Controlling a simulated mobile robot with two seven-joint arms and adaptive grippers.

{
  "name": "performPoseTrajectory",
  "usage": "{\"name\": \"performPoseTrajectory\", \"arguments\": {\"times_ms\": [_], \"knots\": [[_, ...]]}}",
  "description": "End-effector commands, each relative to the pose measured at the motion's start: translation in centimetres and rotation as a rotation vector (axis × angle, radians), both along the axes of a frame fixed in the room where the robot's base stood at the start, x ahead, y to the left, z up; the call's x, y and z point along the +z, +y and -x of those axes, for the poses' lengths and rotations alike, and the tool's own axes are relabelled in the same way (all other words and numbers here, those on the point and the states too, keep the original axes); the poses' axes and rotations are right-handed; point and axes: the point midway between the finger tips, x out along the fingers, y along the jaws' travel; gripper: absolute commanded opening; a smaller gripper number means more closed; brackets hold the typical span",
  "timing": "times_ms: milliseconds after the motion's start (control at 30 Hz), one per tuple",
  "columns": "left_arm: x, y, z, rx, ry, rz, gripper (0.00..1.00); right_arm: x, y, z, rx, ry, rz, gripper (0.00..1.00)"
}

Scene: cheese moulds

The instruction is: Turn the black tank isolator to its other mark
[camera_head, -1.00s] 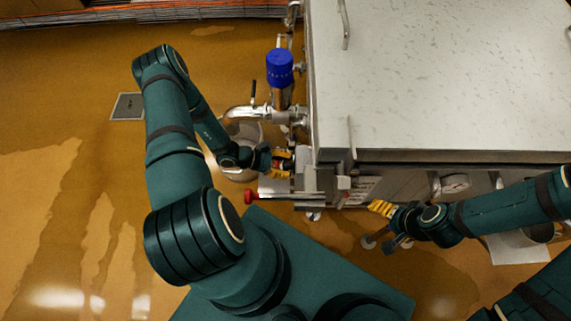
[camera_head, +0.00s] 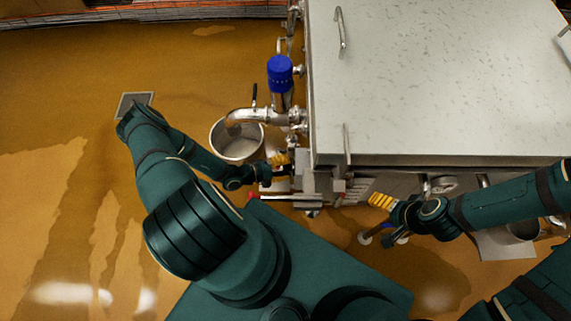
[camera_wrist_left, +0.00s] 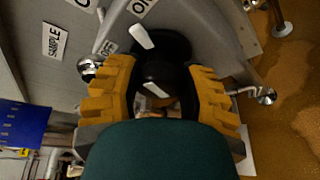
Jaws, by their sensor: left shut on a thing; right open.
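The black isolator (camera_wrist_left: 158,72) is in the middle of the left wrist view, a round knob with white stripes, on a grey panel. The ON mark (camera_wrist_left: 143,8) is above it and the OFF mark (camera_wrist_left: 108,48) is up to its left. The upper stripe lies between the two marks; I cannot tell which it is set to. My left gripper (camera_wrist_left: 160,98) is shut on the isolator, a yellow finger on each side. In the head view my left gripper (camera_head: 281,166) is at the tank's front left corner, hiding the knob. My right gripper (camera_head: 381,201) is open, in front of the tank.
The large pale-topped tank (camera_head: 430,80) fills the upper right. A blue-capped valve (camera_head: 280,74), pipes and a steel bucket (camera_head: 237,139) stand on its left. A red-tipped handle (camera_head: 254,198) lies just below my left gripper. The floor at left is open.

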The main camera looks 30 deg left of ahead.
Motion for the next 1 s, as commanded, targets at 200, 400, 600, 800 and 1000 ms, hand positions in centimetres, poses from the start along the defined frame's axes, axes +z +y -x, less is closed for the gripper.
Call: {"name": "performPoseTrajectory", "arguments": {"times_ms": [200,400,600,800,1000], "knots": [[0.1,0.1,-0.1,0.005,-0.155,-0.093,0.06,1.0,-0.1,-0.3,-0.006,-0.006,0.002,0.87],[0.1,0.1,-0.1,0.003,-0.263,-0.161,0.06,1.3,-0.1,-0.5,-0.008,-0.011,0.002,0.87],[0.1,0.1,-0.1,0.003,-0.328,-0.201,0.06,1.5,-0.1,-0.5,-0.009,-0.011,0.003,0.87],[0.1,0.1,-0.1,0.001,-0.357,-0.219,0.06,1.5,-0.1,-0.6,-0.009,-0.012,0.003,0.87],[0.1,0.1,-0.1,0.002,-0.363,-0.221,0.06,1.5,-0.1,-0.6,-0.009,-0.012,0.003,0.87]]}}
